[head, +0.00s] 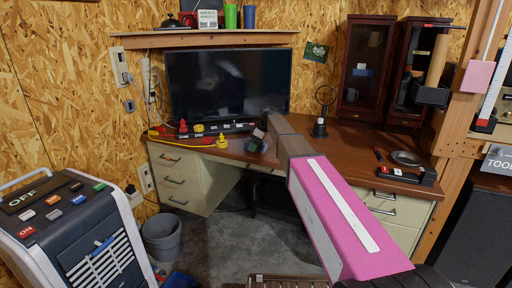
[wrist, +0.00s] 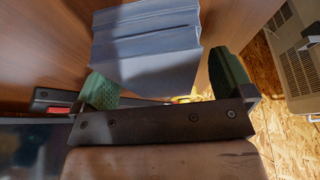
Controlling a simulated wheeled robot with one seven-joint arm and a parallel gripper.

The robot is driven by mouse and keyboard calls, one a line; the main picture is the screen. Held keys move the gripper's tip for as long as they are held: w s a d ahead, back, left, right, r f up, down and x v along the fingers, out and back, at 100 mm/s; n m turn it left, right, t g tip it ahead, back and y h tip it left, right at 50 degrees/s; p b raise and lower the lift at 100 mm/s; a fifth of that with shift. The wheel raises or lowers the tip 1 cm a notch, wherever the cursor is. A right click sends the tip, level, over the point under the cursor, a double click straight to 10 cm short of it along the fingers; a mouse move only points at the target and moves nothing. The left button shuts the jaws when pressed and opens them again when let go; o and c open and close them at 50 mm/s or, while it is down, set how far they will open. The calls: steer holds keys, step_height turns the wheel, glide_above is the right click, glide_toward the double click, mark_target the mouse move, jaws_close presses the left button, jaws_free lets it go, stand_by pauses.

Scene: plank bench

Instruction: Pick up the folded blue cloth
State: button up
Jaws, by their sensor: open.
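The folded blue cloth (wrist: 148,40) shows in the wrist view at the top middle, on or just above a brown wood surface. It has several stacked layers with creased edges. My gripper (wrist: 165,82) is open, with one green finger to the left of the cloth's lower part and one to the right. Nothing is clearly clamped, and I cannot tell whether the fingers touch the cloth. In the head view my gripper (head: 258,141) is over the desk in front of the monitor; the cloth cannot be made out there.
A ring stand (head: 320,128) stands right of my gripper. A pan (head: 406,158) lies farther right.

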steer(key=c, duration=1)
steer(key=shift+r, duration=0.1)
step_height(320, 180, up, 4)
steer(key=shift+f, duration=0.1)
steer(key=s+a+r, duration=0.3)
steer(key=s+a, duration=0.1)
steer(key=s+a+r, duration=0.4)
steer(key=shift+s+a+r, duration=0.1)
steer(key=shift+a+r, duration=0.05)
steer(key=shift+r, duration=0.1)
